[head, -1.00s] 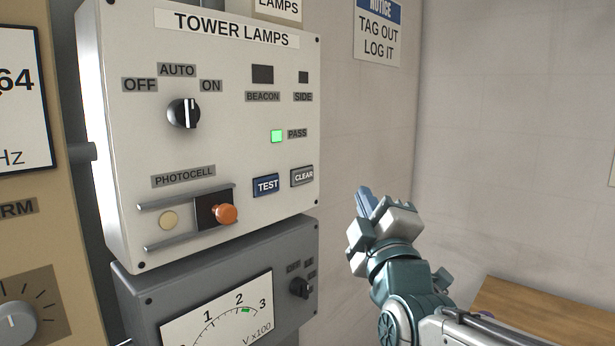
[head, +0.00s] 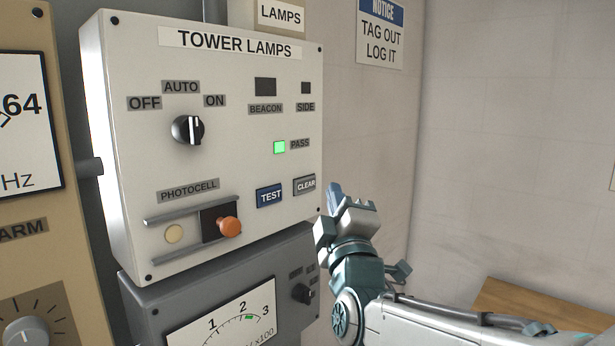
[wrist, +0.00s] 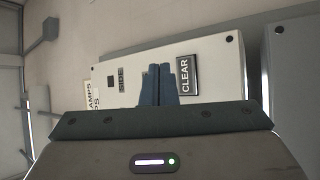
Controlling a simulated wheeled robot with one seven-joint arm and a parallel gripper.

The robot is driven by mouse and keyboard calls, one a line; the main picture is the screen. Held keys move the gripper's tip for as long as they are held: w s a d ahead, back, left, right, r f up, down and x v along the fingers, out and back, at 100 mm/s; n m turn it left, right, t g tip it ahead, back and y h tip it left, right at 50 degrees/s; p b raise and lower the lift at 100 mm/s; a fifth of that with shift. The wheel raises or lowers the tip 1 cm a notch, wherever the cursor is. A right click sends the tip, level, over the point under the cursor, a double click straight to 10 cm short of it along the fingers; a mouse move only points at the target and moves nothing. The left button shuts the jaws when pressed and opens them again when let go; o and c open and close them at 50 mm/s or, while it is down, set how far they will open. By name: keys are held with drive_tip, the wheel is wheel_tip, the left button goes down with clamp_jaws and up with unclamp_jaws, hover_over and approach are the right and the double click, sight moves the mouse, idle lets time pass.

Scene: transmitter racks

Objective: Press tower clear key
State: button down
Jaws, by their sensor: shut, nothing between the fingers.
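The grey CLEAR key (head: 305,185) sits at the right side of the TOWER LAMPS panel (head: 130,120), right of the blue TEST key (head: 269,195). In the wrist view the CLEAR key (wrist: 187,76) shows just right of the fingertips. My gripper (head: 335,190) is shut and empty, pointing up and toward the panel, just right of and slightly below the CLEAR key in the head view. In the wrist view the closed blue fingers (wrist: 158,72) stand side by side. Whether they touch the panel cannot be told; they appear apart from the key. The PASS lamp (head: 279,147) glows green.
An orange knob (head: 229,226) sticks out from the photocell slide. A black selector knob (head: 188,130) sits above it. A grey meter box (head: 290,262) is below the panel. A wooden surface (head: 510,305) lies at lower right. Space right of the panel is open to the wall.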

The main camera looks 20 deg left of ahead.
sight(311, 178)
drive_tip(key=shift+w+a+b, duration=0.15)
drive_tip(key=shift+w+a, duration=0.2)
drive_tip(key=shift+a, duration=0.45)
drive_tip(key=shift+w+a+b, duration=0.15)
drive_tip(key=shift+w+a, duration=0.15)
drive_tip(key=shift+a, duration=0.45)
drive_tip(key=shift+a, duration=0.1)
idle(0.8)
drive_tip(key=shift+w+a+b, duration=0.2)
drive_tip(key=shift+a+b, duration=0.05)
drive_tip(key=shift+b, duration=0.05)
drive_tip(key=shift+w+a, duration=0.1)
drive_tip(key=shift+a, duration=0.2)
idle(0.6)
idle(0.3)
drive_tip(key=shift+s+d+b, duration=0.3)
drive_tip(key=shift+d+b, duration=0.4)
